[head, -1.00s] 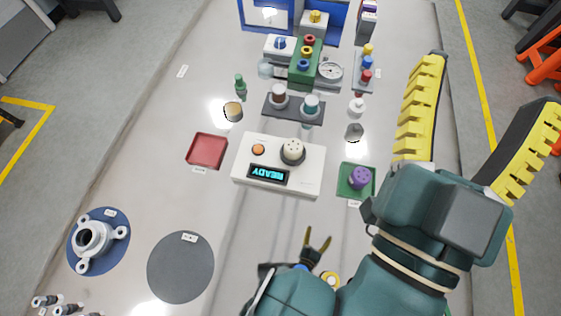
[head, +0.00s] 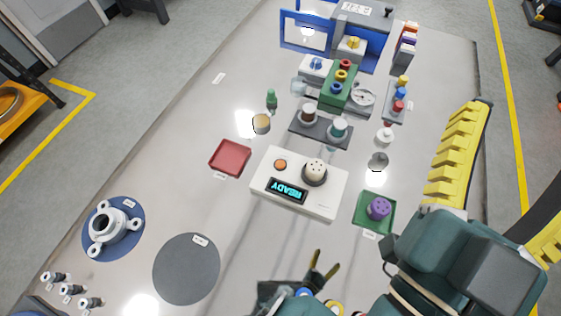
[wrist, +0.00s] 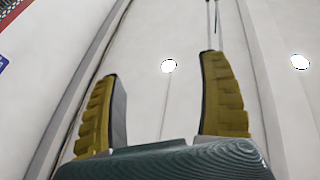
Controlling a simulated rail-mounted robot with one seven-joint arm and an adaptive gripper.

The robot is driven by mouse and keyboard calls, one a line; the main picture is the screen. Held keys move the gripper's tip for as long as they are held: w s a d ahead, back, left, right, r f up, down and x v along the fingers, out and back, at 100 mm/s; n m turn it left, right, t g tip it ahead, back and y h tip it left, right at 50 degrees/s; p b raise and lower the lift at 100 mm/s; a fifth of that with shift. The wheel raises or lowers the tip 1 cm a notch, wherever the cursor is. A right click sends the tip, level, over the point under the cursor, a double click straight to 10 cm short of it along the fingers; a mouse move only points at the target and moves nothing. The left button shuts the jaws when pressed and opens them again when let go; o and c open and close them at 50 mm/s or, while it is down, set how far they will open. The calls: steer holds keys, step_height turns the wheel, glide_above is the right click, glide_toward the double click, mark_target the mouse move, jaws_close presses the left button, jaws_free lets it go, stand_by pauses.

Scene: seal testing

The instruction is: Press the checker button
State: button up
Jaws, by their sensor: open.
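The checker (head: 262,203) is a flat white box in the middle of the table in the head view. Its round orange button (head: 280,164) is on the left of its top, above a dark display (head: 287,191) reading READY. A cream, holed round piece (head: 315,169) sits on the checker's right side. My gripper (head: 517,140) is large and close to the camera at the right, its yellow ribbed fingers apart and pointing upward in the picture. It appears well away from the button. The wrist view shows the open, empty gripper (wrist: 161,68) against pale surfaces, without the checker.
A red tray (head: 230,158) is left of the checker; a green tray (head: 362,222) with a purple piece (head: 379,208) is right. Bottles and a green block (head: 338,90) stand behind. A dark two-pronged item (head: 318,268) is in front. A flanged part (head: 114,227) stands at left.

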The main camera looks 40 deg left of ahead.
steer(key=shift+c, duration=0.2)
jaws_close()
stand_by(1.4)
